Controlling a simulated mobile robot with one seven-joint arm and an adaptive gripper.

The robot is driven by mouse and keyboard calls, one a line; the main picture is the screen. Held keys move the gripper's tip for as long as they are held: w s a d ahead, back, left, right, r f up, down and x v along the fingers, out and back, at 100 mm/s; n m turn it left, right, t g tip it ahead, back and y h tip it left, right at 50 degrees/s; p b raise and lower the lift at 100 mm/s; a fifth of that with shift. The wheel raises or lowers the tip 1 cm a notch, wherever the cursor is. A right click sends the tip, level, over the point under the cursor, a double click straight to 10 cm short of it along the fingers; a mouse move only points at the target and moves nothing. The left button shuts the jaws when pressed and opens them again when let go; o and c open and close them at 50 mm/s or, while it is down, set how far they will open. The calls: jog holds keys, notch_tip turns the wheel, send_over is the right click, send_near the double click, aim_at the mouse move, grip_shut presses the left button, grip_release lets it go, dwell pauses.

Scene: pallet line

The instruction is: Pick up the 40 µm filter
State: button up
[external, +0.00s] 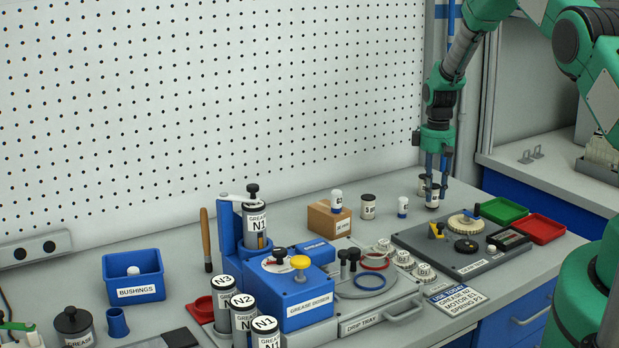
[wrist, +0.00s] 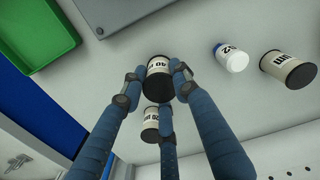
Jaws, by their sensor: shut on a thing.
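My gripper (external: 432,192) is at the back right of the bench, pointing down, with its blue fingers closed around a small black-and-white filter canister (external: 432,201). In the wrist view the canister (wrist: 158,80) sits between the fingertips; its label is partly hidden and seems to read 40. I cannot tell whether its base touches the bench. A second similar canister (wrist: 150,124) stands close by, partly behind a finger, its label seeming to read 20. It also shows just behind my gripper in the external view (external: 421,186).
Left of my gripper stand a small white-and-blue bottle (external: 402,208), another labelled canister (external: 368,208) and a cardboard box (external: 328,220) with a bottle on top. In front lies a grey kit tray (external: 478,265). Green (external: 503,211) and red (external: 540,229) trays lie right.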

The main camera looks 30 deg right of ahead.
aim_at(438, 186)
notch_tip(438, 186, up, 8)
jog(key=shift+r+b, duration=0.2)
jog(key=shift+b, duration=0.15)
jog(key=shift+c, duration=0.2)
jog(key=shift+s, duration=0.1)
dwell(0.4)
